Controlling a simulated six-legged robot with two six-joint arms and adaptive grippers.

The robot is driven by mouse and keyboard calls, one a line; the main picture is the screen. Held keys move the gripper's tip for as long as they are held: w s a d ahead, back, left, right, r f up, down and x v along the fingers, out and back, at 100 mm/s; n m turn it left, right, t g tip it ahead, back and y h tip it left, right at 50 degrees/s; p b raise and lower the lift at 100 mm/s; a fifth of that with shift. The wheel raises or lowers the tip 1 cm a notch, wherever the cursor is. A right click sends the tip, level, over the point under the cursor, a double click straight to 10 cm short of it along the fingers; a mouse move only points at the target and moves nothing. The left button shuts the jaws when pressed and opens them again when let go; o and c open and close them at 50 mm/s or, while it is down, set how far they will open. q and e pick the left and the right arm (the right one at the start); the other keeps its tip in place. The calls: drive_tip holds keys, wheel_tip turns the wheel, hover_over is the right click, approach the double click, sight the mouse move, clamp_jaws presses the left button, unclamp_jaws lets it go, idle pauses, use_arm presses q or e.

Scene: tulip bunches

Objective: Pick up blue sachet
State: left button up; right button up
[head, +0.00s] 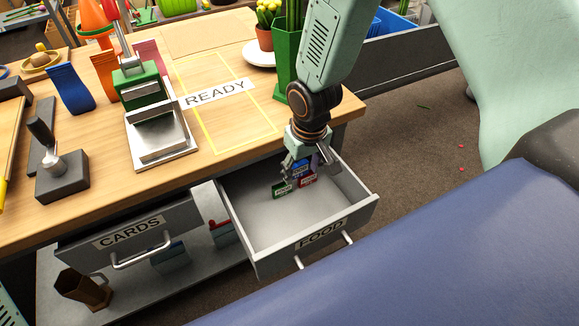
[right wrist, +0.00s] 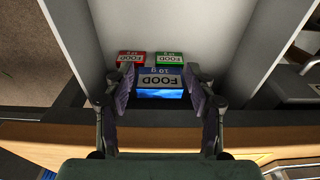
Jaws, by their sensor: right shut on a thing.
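The blue sachet (head: 299,168), labelled FOOD, is in the open FOOD drawer (head: 262,222). My right gripper (head: 306,168) reaches down into the back part of this drawer and is shut on the blue sachet. In the right wrist view the sachet (right wrist: 160,84) sits between the two fingers (right wrist: 160,94). The head view does not clearly show whether the sachet touches the drawer floor. A green sachet (head: 283,189) and a red sachet (head: 308,181) stand close beside it. My left gripper is not in view.
The drawer walls surround my right gripper. The CARDS drawer (head: 130,232) is to the left. The drawer's front floor is clear.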

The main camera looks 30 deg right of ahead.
drive_tip(key=s+d+b, duration=0.3)
drive_tip(key=d, duration=0.5)
drive_tip(key=shift+d, duration=0.3)
